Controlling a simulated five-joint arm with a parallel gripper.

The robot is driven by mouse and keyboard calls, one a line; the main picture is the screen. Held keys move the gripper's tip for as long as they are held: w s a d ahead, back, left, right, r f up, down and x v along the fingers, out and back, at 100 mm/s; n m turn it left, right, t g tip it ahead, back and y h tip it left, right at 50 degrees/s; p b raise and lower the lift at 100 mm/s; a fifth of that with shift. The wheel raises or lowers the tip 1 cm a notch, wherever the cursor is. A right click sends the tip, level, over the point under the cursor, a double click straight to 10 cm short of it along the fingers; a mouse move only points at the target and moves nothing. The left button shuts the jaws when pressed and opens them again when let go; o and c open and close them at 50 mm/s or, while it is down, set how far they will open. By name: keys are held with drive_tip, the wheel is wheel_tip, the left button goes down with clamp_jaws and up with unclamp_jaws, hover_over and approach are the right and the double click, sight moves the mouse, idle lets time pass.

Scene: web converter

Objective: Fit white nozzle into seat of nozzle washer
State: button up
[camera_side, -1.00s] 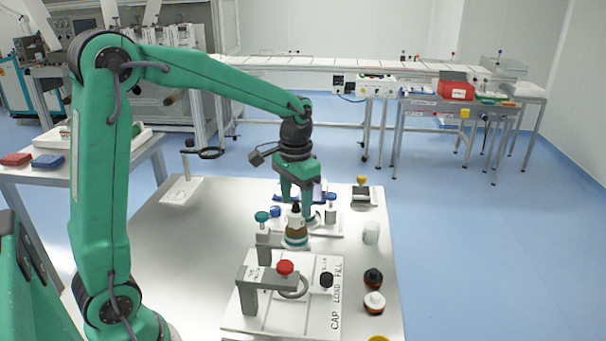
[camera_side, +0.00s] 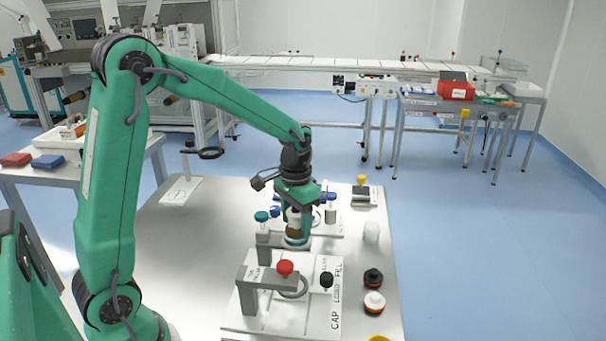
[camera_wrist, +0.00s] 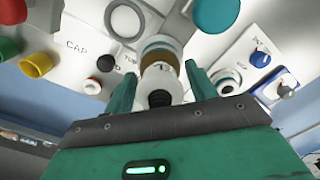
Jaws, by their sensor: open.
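My gripper (camera_side: 296,230) is open and pointing down over a bottle-like piece (camera_side: 294,233) with an amber band, on the plate in the middle of the bench. In the wrist view the piece (camera_wrist: 162,52) stands between my two fingers (camera_wrist: 159,75), with its dark tip toward me and a gap on each side. I cannot tell which part is the white nozzle. The washer's seat cannot be made out for certain.
The front plate (camera_side: 325,318) is marked CAP, LOAD and FILL and carries a grey bracket with a red knob (camera_side: 285,267). A teal knob (camera_side: 262,216) rises left of my gripper; blue knobs stand behind.

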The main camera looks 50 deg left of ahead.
drive_tip(key=shift+c, duration=0.5)
drive_tip(key=c, duration=1)
drive_tip(key=shift+r, duration=0.1)
drive_tip(key=shift+r, duration=0.1)
drive_tip(key=shift+r, duration=2)
drive_tip(key=shift+r, duration=0.1)
drive_tip(key=shift+r, duration=1.9)
drive_tip(key=shift+w, duration=0.1)
